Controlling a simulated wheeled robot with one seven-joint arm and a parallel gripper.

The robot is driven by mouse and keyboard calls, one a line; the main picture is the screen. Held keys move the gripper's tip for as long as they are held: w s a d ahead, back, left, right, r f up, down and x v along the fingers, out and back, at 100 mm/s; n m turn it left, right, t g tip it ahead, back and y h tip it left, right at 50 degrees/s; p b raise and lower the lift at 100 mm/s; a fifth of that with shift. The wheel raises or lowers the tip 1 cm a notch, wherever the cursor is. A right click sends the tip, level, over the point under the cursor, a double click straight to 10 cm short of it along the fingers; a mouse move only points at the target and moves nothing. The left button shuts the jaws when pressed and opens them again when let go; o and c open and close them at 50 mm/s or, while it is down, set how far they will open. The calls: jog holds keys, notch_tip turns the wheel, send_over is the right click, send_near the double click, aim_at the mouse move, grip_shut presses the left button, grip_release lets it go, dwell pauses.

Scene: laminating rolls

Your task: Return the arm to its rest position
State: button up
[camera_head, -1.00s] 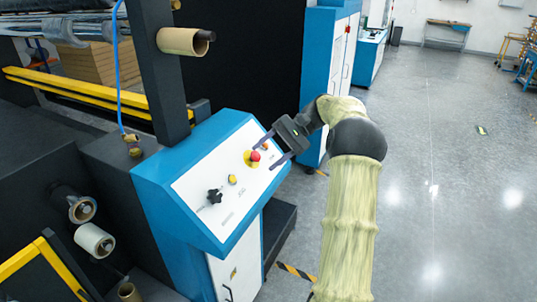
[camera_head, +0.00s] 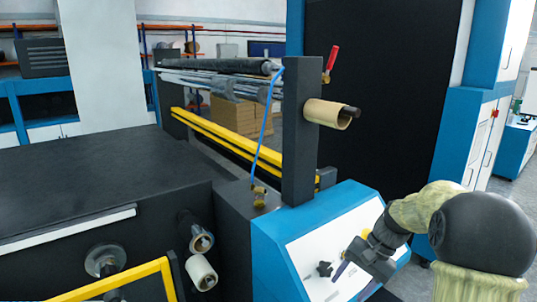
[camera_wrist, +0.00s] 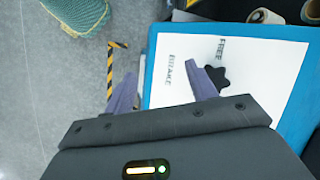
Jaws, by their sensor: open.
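My gripper (camera_head: 352,282) is over the sloped control panel (camera_head: 303,252) of the blue cabinet, its fingers spread and empty near the black knob (camera_head: 324,269). My arm is bent and reaches in from the right of the head view. In the wrist view my gripper (camera_wrist: 161,72) shows two separated purple fingers. One is beside the blue edge of the panel (camera_wrist: 265,90) and the other is close to the black knob (camera_wrist: 212,76). Contact cannot be told. The words FREE and BRAKE show on the panel.
A dark post with a cardboard roll (camera_head: 325,114) stands behind the panel. A blue hose (camera_head: 268,125) hangs beside it. Yellow rails (camera_head: 215,140) and the machine's dark body are to the left. In the wrist view, open grey floor (camera_wrist: 40,95) lies left.

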jog(key=s+a+f+n+t+h, duration=0.1)
jog(key=s+a+f+n+h, duration=0.1)
jog(key=s, duration=0.5)
jog(key=s+a+f+n+t+h, duration=0.2)
jog(key=s+a+f+n+h, duration=0.1)
jog(key=s, duration=0.5)
jog(key=shift+s+n, duration=0.2)
jog(key=shift+n, duration=0.3)
jog(key=shift+f, duration=0.1)
